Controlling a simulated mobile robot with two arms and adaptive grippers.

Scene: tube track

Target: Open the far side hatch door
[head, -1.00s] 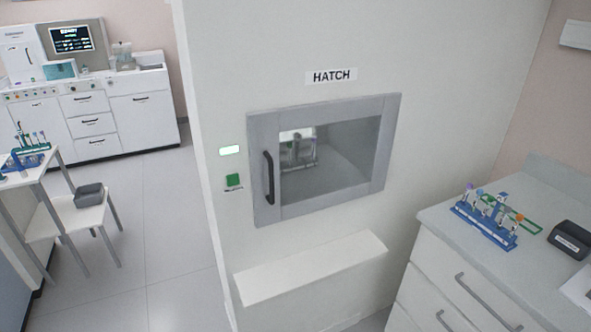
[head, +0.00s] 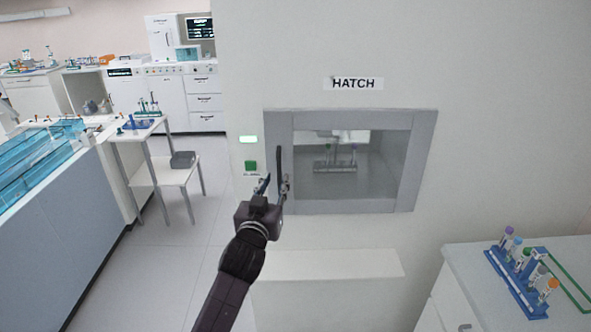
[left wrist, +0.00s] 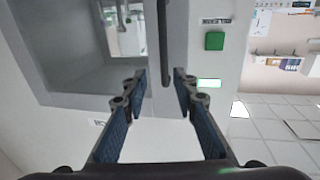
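The hatch door (head: 424,160) is a grey-framed window in the white wall under a HATCH sign (head: 353,84); it looks closed. Its dark vertical handle (head: 279,168) is on the left side of the frame. My left gripper (head: 273,183) is at the lower part of this handle, with its fingers apart. In the left wrist view, the handle (left wrist: 164,40) reaches down between the open fingertips (left wrist: 158,82). I cannot tell whether either finger touches it. Through the glass, a rack with tubes (head: 338,163) shows inside. My right gripper is not in view.
A lit green indicator (head: 248,139) and a green button (head: 251,165) are on the wall left of the door. A white ledge (head: 330,262) juts out below. A counter with a blue tube rack (head: 515,285) stands at the right. Floor is clear between wall and small table.

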